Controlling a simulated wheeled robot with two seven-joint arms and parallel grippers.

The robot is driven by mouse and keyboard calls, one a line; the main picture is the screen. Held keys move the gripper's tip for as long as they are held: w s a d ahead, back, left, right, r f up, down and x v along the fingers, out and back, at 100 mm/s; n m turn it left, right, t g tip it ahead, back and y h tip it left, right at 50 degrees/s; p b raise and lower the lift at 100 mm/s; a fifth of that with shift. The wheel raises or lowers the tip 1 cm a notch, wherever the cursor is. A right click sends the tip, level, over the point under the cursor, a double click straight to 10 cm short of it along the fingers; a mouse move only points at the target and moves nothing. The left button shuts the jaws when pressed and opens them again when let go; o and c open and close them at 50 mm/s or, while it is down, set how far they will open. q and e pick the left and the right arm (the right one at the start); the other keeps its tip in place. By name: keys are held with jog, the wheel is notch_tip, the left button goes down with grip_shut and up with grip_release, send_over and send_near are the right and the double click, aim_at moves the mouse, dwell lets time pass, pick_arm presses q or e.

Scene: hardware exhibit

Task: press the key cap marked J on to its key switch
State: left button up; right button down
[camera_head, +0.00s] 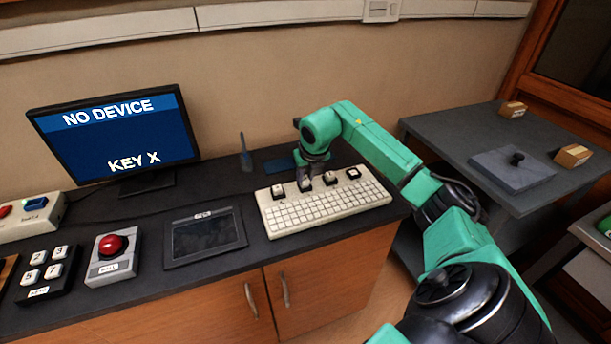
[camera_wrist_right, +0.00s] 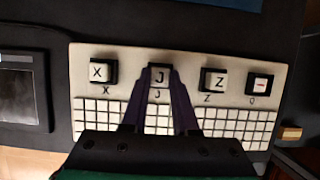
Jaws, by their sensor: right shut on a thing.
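The white keyboard (camera_head: 325,210) lies on the dark counter, with a row of raised key positions along its back edge. My right gripper (camera_head: 305,184) reaches down over the second position from the left. In the right wrist view its two fingers (camera_wrist_right: 159,84) are shut on the white key cap marked J (camera_wrist_right: 160,76). The cap is at the black switch above the printed J; I cannot tell whether it is seated or just above it. The X cap (camera_wrist_right: 98,72) is to its left and the Z cap (camera_wrist_right: 214,81) to its right. My left gripper is not in view.
A fourth cap (camera_wrist_right: 258,84) stands at Q, its mark unclear. The monitor (camera_head: 118,135) reads "NO DEVICE" and "KEY X". A tablet (camera_head: 205,237), a red button box (camera_head: 112,255) and a numbered key block (camera_head: 45,275) stand left of the keyboard. A grey side table (camera_head: 465,135) is right.

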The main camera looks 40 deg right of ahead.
jog(key=shift+f, duration=0.3)
jog(key=shift+c, duration=0.6)
grip_release()
jog(key=shift+r+p, duration=2.65)
jog(key=shift+r, duration=0.95)
jog(key=shift+f, duration=0.1)
